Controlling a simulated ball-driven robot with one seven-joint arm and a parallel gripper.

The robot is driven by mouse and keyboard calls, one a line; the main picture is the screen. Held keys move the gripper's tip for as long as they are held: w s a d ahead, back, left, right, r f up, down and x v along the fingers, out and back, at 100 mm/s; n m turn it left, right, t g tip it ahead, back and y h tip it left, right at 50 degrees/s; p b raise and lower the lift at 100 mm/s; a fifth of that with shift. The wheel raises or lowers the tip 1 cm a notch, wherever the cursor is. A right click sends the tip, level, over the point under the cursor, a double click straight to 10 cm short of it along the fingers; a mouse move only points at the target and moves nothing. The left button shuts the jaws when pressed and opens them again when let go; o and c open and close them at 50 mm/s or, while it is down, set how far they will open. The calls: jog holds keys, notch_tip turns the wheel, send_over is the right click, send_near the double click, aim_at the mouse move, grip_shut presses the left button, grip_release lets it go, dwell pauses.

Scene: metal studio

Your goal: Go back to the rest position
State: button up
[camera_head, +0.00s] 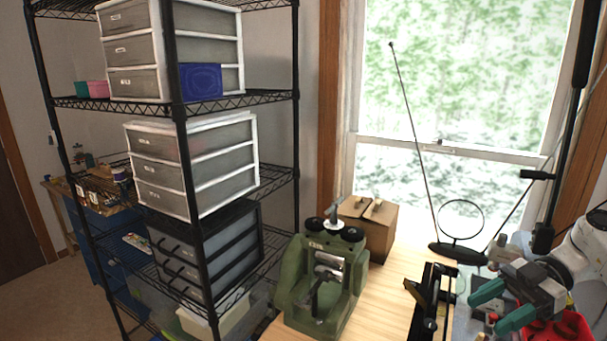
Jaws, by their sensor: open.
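My gripper (501,307) is at the lower right of the head view, at the end of my white arm. Its two green fingers stand apart and nothing shows between them. It is above the right part of the wooden table (393,290), over or close to a red container (562,328). The red container is partly cut off by the lower frame edge and partly behind the gripper. How far the gripper is above it I cannot tell.
A green metal machine (322,280) and a cardboard box (368,226) stand on the table. A black stand (460,252) with a ring and thin rods is behind the gripper. A black wire shelf (183,108) with drawer units stands left. Bare tabletop shows beside the machine.

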jog(key=s+a+f+m+t+h+b, duration=0.1)
jog(key=s+a+f+m+b, duration=0.15)
jog(key=a+f, duration=0.8)
jog(key=s+a+f+m+h+b, duration=0.2)
jog(key=a+f+m, duration=0.2)
jog(key=a+f, duration=0.65)
jog(key=s+f+m+t+h+b, duration=0.25)
jog(key=s+f+m, duration=0.35)
jog(key=s+f, duration=0.45)
jog(key=s+d+f+m+h+b, duration=0.1)
jog(key=s+d+f+m+h, duration=0.1)
jog(key=s+d, duration=0.4)
jog(key=s+d+f+m+h+b, duration=0.2)
jog(key=s+d+m+h, duration=0.3)
jog(key=s, duration=0.6)
jog(key=shift+s+d+f+g+h, duration=0.35)
jog(key=shift+d+f+h, duration=0.1)
jog(key=shift+f, duration=0.35)
